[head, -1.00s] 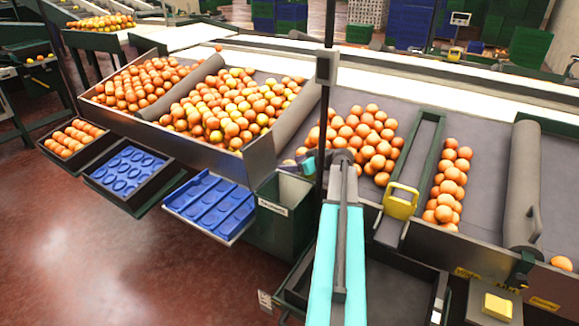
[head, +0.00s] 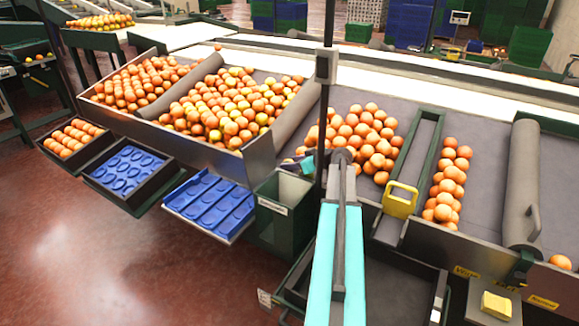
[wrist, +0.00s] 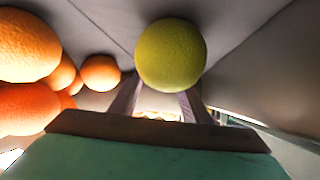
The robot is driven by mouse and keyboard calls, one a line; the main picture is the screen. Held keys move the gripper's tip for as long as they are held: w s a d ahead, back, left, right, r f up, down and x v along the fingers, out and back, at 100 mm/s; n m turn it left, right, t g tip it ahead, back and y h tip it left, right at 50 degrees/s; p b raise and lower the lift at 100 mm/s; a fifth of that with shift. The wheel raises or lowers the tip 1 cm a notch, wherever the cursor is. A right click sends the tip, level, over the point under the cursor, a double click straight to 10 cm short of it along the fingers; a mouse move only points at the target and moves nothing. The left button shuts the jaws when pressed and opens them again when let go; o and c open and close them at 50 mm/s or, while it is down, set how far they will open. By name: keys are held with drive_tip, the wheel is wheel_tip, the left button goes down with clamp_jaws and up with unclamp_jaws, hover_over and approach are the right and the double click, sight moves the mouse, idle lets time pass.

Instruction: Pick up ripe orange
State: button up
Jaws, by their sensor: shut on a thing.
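My gripper (wrist: 160,98) is shut on a yellow-green orange (wrist: 170,54), which sits at the fingertips in the wrist view. Its skin looks unripe rather than orange. Several ripe oranges (wrist: 28,45) lie to its left in that view, apart from it. In the head view my gripper (head: 300,163) is small and partly hidden by a dark post, at the left edge of a pile of ripe oranges (head: 356,135). The held fruit cannot be made out there.
A large bin of mixed oranges (head: 232,108) lies left, behind a metal wall (head: 259,158). Blue trays (head: 210,203) and a green box (head: 283,205) stand in front. A yellow handle (head: 401,200) and a grey roller (head: 522,185) are right. Grey belt is bare between the lanes.

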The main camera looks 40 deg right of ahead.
drive_tip(key=shift+r, duration=0.15)
wheel_tip(320, 180, up, 10)
drive_tip(key=b, duration=0.1)
idle(0.7)
idle(1.6)
